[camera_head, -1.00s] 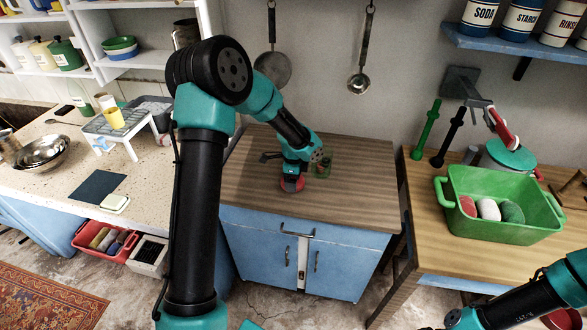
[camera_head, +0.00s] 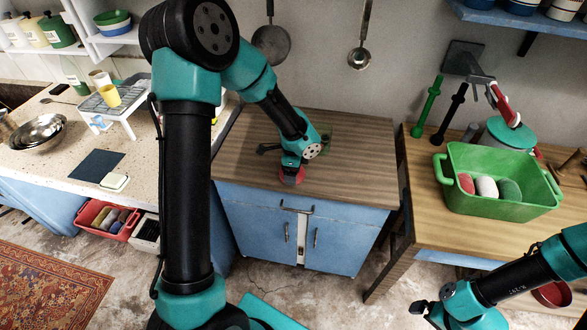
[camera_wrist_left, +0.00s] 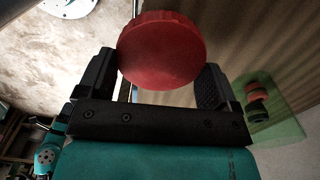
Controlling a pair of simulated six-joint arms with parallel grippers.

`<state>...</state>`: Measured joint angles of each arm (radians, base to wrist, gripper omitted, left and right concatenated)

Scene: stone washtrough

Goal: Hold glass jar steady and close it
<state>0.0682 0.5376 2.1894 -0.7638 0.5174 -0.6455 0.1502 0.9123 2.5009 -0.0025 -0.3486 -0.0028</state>
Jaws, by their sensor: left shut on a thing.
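My left gripper (camera_wrist_left: 160,85) is shut on a round red lid (camera_wrist_left: 162,48), one black finger on each side of it. In the head view the lid (camera_head: 291,178) is low at the left gripper (camera_head: 289,168), over the front part of the wooden cabinet top (camera_head: 245,175). I cannot tell whether it touches the top. The green glass jar (camera_wrist_left: 266,108) stands to the right in the left wrist view, apart from the lid, with reddish and dark pieces inside. In the head view it is mostly hidden behind my left gripper. My right gripper (camera_head: 424,312) is at the bottom right, away from the jar; its opening is unclear.
The cabinet top is otherwise clear. A table on the right holds a green tub (camera_head: 500,208) with several rolled cloths. A counter on the left holds metal bowls (camera_head: 40,132) and a small white rack (camera_head: 128,107). A pan (camera_head: 271,45) and ladle hang behind.

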